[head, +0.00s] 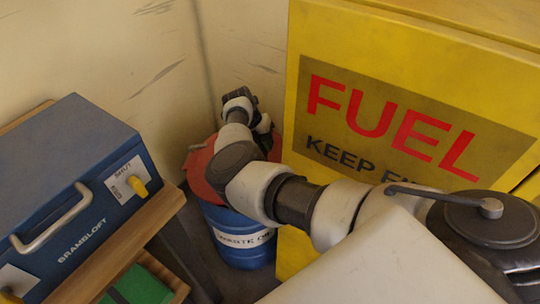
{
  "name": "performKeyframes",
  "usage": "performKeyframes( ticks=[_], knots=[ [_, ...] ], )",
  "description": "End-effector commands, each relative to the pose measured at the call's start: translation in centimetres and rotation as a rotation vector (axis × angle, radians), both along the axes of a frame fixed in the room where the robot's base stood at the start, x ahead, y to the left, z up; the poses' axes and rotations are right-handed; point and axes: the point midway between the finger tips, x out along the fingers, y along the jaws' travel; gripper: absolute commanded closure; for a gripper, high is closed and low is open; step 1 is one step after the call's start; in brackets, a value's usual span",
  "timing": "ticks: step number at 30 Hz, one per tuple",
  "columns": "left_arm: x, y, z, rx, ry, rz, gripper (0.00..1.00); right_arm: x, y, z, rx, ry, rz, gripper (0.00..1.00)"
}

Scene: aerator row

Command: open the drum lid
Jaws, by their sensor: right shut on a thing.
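The blue drum (240,252) with a white label band stands on the floor between the wall and the yellow cabinet. Its red lid (203,172) lies over the drum's top, and my arm covers much of it. I cannot tell whether the lid is raised at any side. A small grey part (197,147) shows at the lid's left edge. My right arm reaches in from the right, and my right gripper (262,128) is at the lid's far side, shut on what looks like the lid. Its fingertips and the exact grip are mostly hidden. My left gripper is out of view.
The yellow fuel cabinet (302,130) stands close on the drum's right. A blue Brambloft box (75,150) with a grey handle and yellow knob sits on a wooden bench (150,215) at left. A green thing (140,285) lies below. Walls close the back.

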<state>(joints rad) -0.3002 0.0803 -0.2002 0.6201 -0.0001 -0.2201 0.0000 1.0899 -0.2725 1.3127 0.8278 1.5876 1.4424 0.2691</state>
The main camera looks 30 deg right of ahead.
Motion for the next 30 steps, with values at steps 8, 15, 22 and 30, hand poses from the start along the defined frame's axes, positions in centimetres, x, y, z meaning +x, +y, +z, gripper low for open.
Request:
performKeyframes(
  ticks=[8,15,22,30],
  knots=[
    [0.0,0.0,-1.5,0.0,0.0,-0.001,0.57,2.8,2.8,5.7,-0.026,0.016,0.004,1.0],
    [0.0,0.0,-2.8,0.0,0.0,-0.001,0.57,4.3,4.7,8.2,-0.024,0.017,0.005,1.0],
    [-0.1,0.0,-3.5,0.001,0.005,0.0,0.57,5.1,5.7,9.2,-0.021,0.017,0.007,1.0],
    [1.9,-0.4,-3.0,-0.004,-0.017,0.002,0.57,5.3,6.1,9.4,-0.018,0.019,0.008,1.0]
  ],
)
